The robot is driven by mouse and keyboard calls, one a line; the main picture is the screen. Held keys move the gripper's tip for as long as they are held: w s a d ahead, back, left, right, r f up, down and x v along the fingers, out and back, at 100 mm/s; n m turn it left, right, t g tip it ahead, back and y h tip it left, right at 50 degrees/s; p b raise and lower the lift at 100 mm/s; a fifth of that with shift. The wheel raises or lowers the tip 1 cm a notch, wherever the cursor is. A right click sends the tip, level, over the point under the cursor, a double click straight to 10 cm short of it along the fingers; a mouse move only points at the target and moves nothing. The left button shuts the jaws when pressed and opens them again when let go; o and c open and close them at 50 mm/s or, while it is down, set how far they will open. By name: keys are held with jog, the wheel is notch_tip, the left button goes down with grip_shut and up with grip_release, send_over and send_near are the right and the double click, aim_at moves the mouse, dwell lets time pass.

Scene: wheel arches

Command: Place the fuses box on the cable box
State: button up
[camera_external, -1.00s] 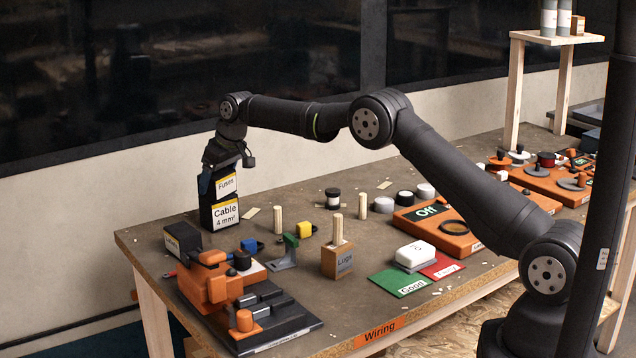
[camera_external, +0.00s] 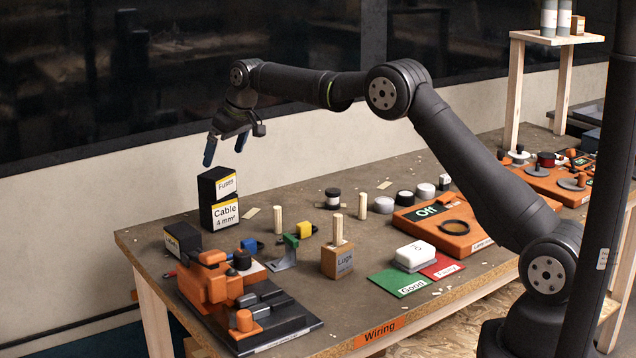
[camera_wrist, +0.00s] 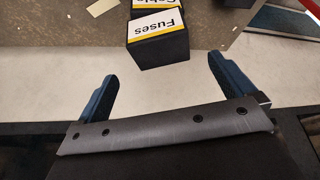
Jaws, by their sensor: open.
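The fuses box (camera_external: 218,184), a small black box with a white and yellow label, rests on top of the cable box (camera_external: 222,215), a black box labelled "Cable 4 mm²" at the table's back left. The stack stands upright. In the wrist view the fuses box (camera_wrist: 157,40) lies beyond the fingertips, with the cable box (camera_wrist: 153,5) partly hidden behind it. My gripper (camera_external: 225,152) is open and empty, above and apart from the fuses box. Its two blue fingers also show in the wrist view (camera_wrist: 162,72), with nothing between them.
A black box (camera_external: 182,240) and an orange vise-like device (camera_external: 215,285) stand in front of the stack. The wall is close behind; the air above is free.

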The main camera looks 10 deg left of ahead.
aim_at(215, 172)
jog(key=shift+v, duration=1.75)
jog(key=x, duration=1.2)
jog(key=shift+f, duration=0.1)
jog(key=shift+r, duration=1.25)
jog(key=shift+f, duration=0.1)
